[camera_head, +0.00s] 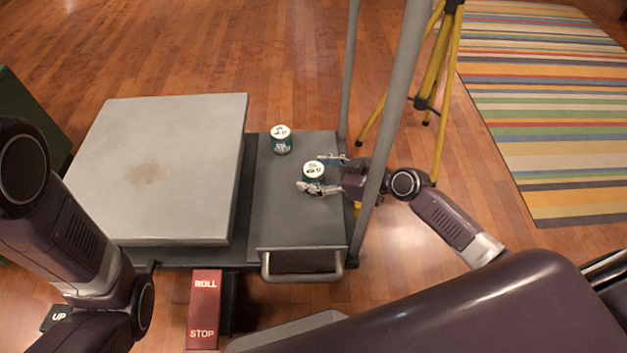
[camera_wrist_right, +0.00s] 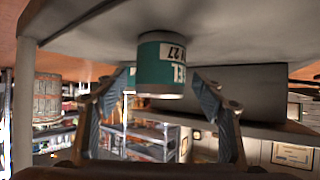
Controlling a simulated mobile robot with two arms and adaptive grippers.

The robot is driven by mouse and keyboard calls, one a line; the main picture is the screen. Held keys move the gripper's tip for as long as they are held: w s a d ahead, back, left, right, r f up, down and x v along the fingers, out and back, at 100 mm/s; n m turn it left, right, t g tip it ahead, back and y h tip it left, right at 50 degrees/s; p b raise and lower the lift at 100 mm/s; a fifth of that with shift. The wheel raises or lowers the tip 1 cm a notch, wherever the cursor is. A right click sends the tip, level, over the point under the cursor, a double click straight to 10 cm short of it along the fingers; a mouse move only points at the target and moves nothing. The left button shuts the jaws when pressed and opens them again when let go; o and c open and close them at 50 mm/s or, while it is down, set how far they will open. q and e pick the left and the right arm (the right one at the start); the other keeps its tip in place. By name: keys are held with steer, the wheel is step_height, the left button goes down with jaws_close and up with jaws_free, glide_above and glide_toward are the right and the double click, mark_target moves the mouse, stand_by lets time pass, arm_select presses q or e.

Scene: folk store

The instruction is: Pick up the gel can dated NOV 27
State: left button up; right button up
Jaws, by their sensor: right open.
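Two small teal cans with white lids stand upright on the dark grey platform of the cart. The nearer can (camera_head: 313,171) is between the fingers of my right gripper (camera_head: 310,173), which is open around it. The farther can (camera_head: 281,140) stands behind and to the left, clear of the gripper. In the right wrist view, the nearer can (camera_wrist_right: 161,72) hangs upside down in the picture, between the two open fingers (camera_wrist_right: 164,80). Its label shows "27" and part of "GEL"; the month is cut off. The lid prints are too small to read surely. My left gripper is out of view.
A large light grey slab (camera_head: 165,130) with a brown stain lies left of the platform (camera_head: 290,228). Grey upright posts (camera_head: 388,105) rise along the platform's right side. A yellow tripod (camera_head: 434,70) stands beyond. A red "ROLL/STOP" pedal (camera_head: 204,312) is in front, near a handle (camera_head: 302,276).

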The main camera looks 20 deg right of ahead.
steer(key=shift+w+a+f, duration=0.25)
steer(key=shift+w+a, duration=0.05)
steer(key=shift+w, duration=0.05)
steer(key=c, duration=1.3)
steer(key=shift+c, duration=0.4)
steer(key=shift+r, duration=0.15)
